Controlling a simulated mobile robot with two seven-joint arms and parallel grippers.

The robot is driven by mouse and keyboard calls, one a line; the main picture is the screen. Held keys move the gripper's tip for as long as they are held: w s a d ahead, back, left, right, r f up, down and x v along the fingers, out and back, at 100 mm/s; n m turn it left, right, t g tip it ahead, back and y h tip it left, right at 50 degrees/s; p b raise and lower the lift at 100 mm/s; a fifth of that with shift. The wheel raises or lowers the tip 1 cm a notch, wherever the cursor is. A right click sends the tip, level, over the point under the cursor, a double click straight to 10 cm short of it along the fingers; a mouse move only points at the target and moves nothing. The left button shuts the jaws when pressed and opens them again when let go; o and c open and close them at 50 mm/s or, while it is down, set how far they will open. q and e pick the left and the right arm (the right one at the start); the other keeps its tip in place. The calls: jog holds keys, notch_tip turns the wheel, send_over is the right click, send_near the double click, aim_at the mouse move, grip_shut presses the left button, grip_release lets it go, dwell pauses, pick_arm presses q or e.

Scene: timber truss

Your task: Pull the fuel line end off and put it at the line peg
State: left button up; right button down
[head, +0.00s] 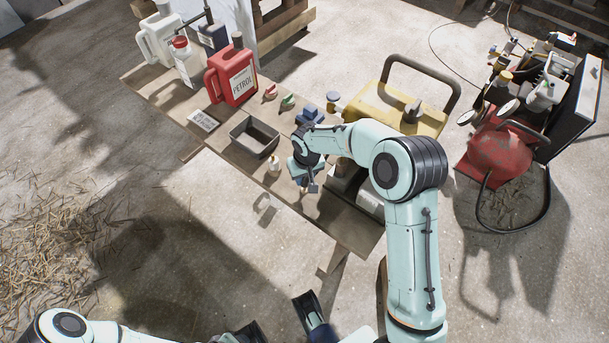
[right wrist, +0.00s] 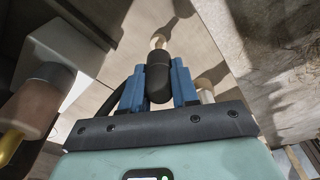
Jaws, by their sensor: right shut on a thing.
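My right gripper (head: 308,182) is low over the right part of the wooden bench, beside the small machine there. In the right wrist view its blue fingers (right wrist: 158,88) are shut on a black rounded end piece (right wrist: 159,72), which looks like the fuel line end. A dark hose (right wrist: 92,112) curves beside the left finger. A pale peg-like piece (right wrist: 158,40) shows just beyond the black end; I cannot tell whether they touch. A small pale upright piece (head: 274,166) stands on the bench left of the gripper. Dark parts at the bottom edge may be my left gripper; its jaws are unclear.
A yellow machine (head: 400,106) is behind my right arm. A red tank (head: 498,150) stands at the right.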

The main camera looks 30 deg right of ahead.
pick_arm(q)
jog(key=shift+f, duration=0.1)
pick_arm(e)
jog(key=shift+f, duration=0.2)
jog(key=shift+f+b, duration=1.35)
jog(key=shift+f, duration=0.55)
jog(key=c, duration=0.8)
grip_release()
pick_arm(q)
notch_tip(320, 180, down, 2)
jog(key=shift+a+f, duration=0.15)
jog(key=shift+f, duration=0.1)
pick_arm(e)
notch_tip(320, 180, up, 4)
jog(key=shift+s+f+p, duration=0.1)
jog(key=shift+s+p, duration=0.05)
jog(key=shift+p, duration=0.35)
pick_arm(q)
jog(key=r, duration=0.1)
jog(key=r+p, duration=0.2)
jog(key=shift+s+d+r, duration=0.15)
jog(key=shift+s+d, duration=0.2)
pick_arm(e)
jog(key=r, duration=0.3)
jog(key=s+r, duration=0.1)
jog(key=r, duration=0.6)
jog(key=shift+s+a, duration=0.15)
pick_arm(q)
jog(key=shift+s, duration=0.1)
